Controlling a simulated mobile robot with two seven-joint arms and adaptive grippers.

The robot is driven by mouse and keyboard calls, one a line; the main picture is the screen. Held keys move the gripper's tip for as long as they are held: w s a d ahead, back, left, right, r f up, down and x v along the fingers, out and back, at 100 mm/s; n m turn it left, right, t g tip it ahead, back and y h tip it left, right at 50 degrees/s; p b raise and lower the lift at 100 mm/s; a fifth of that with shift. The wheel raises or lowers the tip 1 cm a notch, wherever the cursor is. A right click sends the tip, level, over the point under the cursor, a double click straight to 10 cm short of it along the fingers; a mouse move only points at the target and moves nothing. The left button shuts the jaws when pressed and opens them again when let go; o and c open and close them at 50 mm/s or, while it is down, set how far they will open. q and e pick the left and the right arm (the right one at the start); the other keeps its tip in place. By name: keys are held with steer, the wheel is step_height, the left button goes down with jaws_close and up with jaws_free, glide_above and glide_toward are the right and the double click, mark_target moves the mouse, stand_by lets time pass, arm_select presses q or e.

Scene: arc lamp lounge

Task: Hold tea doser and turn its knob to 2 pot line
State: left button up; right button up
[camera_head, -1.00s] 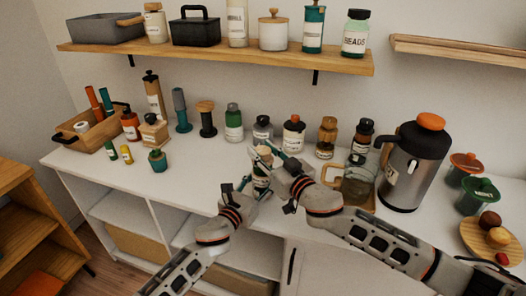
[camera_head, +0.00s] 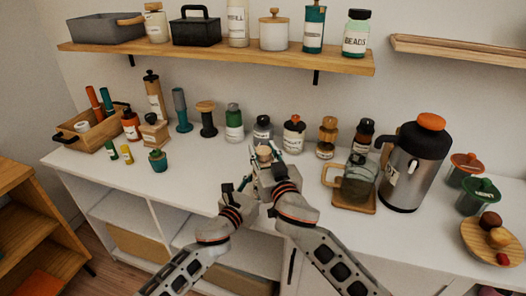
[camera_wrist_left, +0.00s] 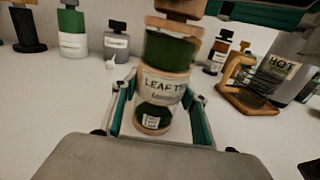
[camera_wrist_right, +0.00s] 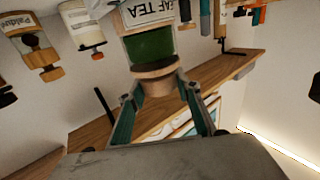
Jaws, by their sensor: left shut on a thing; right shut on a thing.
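The tea doser (camera_head: 264,152) is upright above the front of the white counter, mostly hidden by my grippers in the head view. In the left wrist view the doser (camera_wrist_left: 168,86) has a "LEAF TEA" label, a green upper section, wooden bands and a small dark green lower window. My left gripper (camera_wrist_left: 160,112) is shut around its lower body. My right gripper (camera_wrist_right: 157,92) is shut on the wooden knob (camera_wrist_right: 158,84) at its top, in the right wrist view, which is upside down. The 2 pot line and the knob's setting cannot be read.
Several jars and bottles, such as a green-topped one (camera_head: 233,122), stand behind the doser. To the right are a glass pitcher (camera_head: 357,182) on a wooden coaster and a large steel dispenser (camera_head: 408,168). A wall shelf (camera_head: 220,57) hangs above.

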steer(key=shift+r, duration=0.15)
steer(key=o, duration=1.1)
steer(key=v, duration=1.2)
